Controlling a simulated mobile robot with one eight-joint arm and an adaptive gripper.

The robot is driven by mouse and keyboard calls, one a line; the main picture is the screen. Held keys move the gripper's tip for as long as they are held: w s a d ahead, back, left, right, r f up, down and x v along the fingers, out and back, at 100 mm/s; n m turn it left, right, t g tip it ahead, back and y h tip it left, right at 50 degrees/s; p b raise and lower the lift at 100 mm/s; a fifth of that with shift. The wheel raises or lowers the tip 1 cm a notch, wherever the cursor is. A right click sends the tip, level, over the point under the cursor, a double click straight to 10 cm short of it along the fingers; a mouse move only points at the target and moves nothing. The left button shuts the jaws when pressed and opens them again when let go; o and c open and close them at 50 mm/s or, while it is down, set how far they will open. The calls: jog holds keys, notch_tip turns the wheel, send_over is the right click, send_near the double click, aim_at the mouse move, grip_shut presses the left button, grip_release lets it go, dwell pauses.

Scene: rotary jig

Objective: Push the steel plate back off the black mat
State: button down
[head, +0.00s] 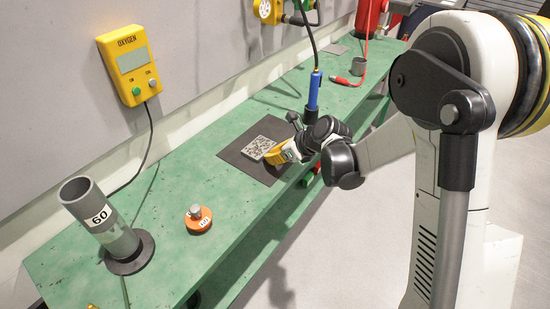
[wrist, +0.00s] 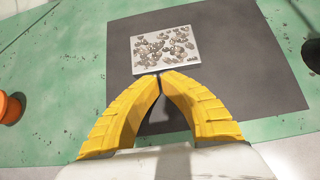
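The steel plate (head: 260,148) is a small grey square with a mottled, speckled face. It lies wholly on the black mat (head: 235,157) on the green bench. In the wrist view the plate (wrist: 165,50) sits just beyond my fingertips, with the dark mat (wrist: 260,85) around it and green bench past its far edge. My gripper (head: 277,155) is at the plate's near side. Its yellow fingers (wrist: 160,76) are together at the tips with nothing between them. The tips are at the plate's near edge; I cannot tell whether they touch it.
An orange disc with a knob (head: 199,218) and a grey tube marked 60 (head: 100,222) stand on the bench to the left. A blue-handled tool (head: 314,90) with a cable is behind my wrist. A grey cup (head: 359,66) is farther back. The wall runs behind the bench.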

aim_at(229, 138)
jog(key=w+a, duration=0.3)
jog(key=a, duration=0.1)
jog(key=w+a, duration=0.3)
jog(key=a, duration=0.1)
jog(key=w+a, duration=0.4)
jog(key=shift+a, duration=0.4)
